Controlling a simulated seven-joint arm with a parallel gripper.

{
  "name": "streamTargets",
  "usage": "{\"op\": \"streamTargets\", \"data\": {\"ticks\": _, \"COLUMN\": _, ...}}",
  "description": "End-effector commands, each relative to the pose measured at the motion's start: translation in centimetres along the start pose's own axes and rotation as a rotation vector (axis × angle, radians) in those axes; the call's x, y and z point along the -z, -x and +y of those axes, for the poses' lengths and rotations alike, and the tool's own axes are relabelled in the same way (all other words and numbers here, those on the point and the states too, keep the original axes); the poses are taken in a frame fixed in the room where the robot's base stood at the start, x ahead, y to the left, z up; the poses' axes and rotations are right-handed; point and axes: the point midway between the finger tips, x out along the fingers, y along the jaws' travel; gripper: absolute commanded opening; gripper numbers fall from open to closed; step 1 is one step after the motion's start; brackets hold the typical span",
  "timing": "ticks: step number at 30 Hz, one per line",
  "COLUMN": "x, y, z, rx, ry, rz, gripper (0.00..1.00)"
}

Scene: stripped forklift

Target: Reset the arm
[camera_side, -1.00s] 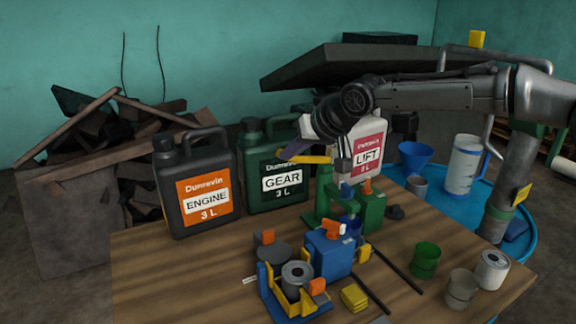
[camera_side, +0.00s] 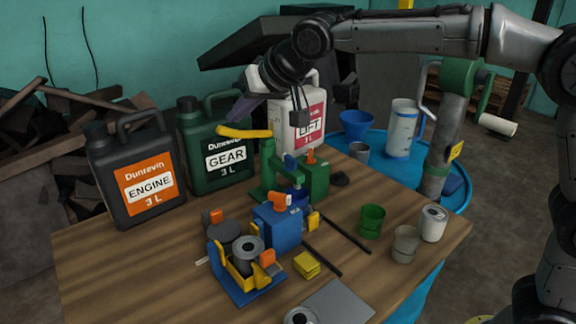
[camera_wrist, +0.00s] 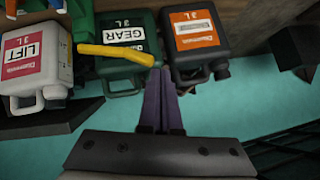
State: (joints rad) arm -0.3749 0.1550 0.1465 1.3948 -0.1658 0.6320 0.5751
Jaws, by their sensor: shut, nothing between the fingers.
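My gripper (camera_side: 236,114) hangs in the air above the workbench, near the upper right of the green GEAR jug (camera_side: 222,160). Its dark purple fingers are together and empty. In the wrist view the fingers (camera_wrist: 161,74) point at the gap between the GEAR jug (camera_wrist: 128,32) and the black ENGINE jug (camera_wrist: 196,46). A yellow lever (camera_side: 243,132) sits just below the fingers in the side view. Whether they touch it is hard to tell.
The bench (camera_side: 120,262) holds the ENGINE jug (camera_side: 137,178), the white LIFT jug (camera_side: 297,112), a green press (camera_side: 268,165), a blue box (camera_side: 277,228), a yellow-and-blue fixture (camera_side: 238,277) and several cups. A blue drum (camera_side: 378,168) stands behind, right. A dark slab overhangs the back.

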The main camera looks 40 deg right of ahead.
Motion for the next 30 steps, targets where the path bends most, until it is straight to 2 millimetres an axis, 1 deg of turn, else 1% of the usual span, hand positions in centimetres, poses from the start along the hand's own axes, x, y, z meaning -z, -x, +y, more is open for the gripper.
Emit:
{"op": "streamTargets", "data": {"ticks": 2, "x": 1.0, "y": 1.0, "z": 0.7, "rx": -0.002, "ry": -0.013, "rz": 0.024, "gripper": 0.0}}
{"op": "streamTargets", "data": {"ticks": 3, "x": 1.7, "y": 2.1, "z": 1.1, "rx": -0.001, "ry": -0.022, "rz": 0.045, "gripper": 0.0}}
{"op": "streamTargets", "data": {"ticks": 5, "x": 2.8, "y": 4.4, "z": 2.4, "rx": -0.006, "ry": -0.042, "rz": 0.082, "gripper": 0.0}}
{"op": "streamTargets", "data": {"ticks": 6, "x": 3.1, "y": 6.3, "z": 3.5, "rx": -0.012, "ry": -0.059, "rz": 0.104, "gripper": 0.0}}
{"op": "streamTargets", "data": {"ticks": 8, "x": 2.8, "y": 9.2, "z": 5.6, "rx": -0.029, "ry": -0.085, "rz": 0.124, "gripper": 0.0}}
{"op": "streamTargets", "data": {"ticks": 9, "x": 2.1, "y": 10.9, "z": 7.0, "rx": -0.043, "ry": -0.097, "rz": 0.129, "gripper": 0.0}}
{"op": "streamTargets", "data": {"ticks": 11, "x": 0.6, "y": 13.5, "z": 9.1, "rx": -0.066, "ry": -0.105, "rz": 0.13, "gripper": 0.0}}
{"op": "streamTargets", "data": {"ticks": 12, "x": -0.8, "y": 14.9, "z": 10.4, "rx": -0.083, "ry": -0.107, "rz": 0.125, "gripper": 0.0}}
{"op": "streamTargets", "data": {"ticks": 14, "x": -3.2, "y": 16.9, "z": 12.3, "rx": -0.108, "ry": -0.104, "rz": 0.113, "gripper": 0.0}}
{"op": "streamTargets", "data": {"ticks": 15, "x": -5.0, "y": 18.1, "z": 13.4, "rx": -0.125, "ry": -0.102, "rz": 0.101, "gripper": 0.0}}
{"op": "streamTargets", "data": {"ticks": 17, "x": -8.1, "y": 19.6, "z": 15.1, "rx": -0.15, "ry": -0.09, "rz": 0.077, "gripper": 0.0}}
{"op": "streamTargets", "data": {"ticks": 18, "x": -10.4, "y": 20.5, "z": 16.1, "rx": -0.166, "ry": -0.081, "rz": 0.056, "gripper": 0.0}}
{"op": "streamTargets", "data": {"ticks": 20, "x": -13.9, "y": 21.4, "z": 17.5, "rx": -0.187, "ry": -0.064, "rz": 0.021, "gripper": 0.0}}
{"op": "streamTargets", "data": {"ticks": 21, "x": -16.3, "y": 21.8, "z": 18.3, "rx": -0.199, "ry": -0.05, "rz": -0.007, "gripper": 0.0}}
{"op": "streamTargets", "data": {"ticks": 23, "x": -19.9, "y": 22.1, "z": 19.2, "rx": -0.213, "ry": -0.026, "rz": -0.054, "gripper": 0.0}}
{"op": "streamTargets", "data": {"ticks": 24, "x": -22.1, "y": 22.2, "z": 19.8, "rx": -0.218, "ry": -0.008, "rz": -0.086, "gripper": 0.0}}
{"op": "streamTargets", "data": {"ticks": 27, "x": -26.8, "y": 21.9, "z": 20.6, "rx": -0.221, "ry": 0.042, "rz": -0.174, "gripper": 0.0}}
{"op": "streamTargets", "data": {"ticks": 30, "x": -30.0, "y": 21.3, "z": 21.1, "rx": -0.215, "ry": 0.091, "rz": -0.259, "gripper": 0.0}}
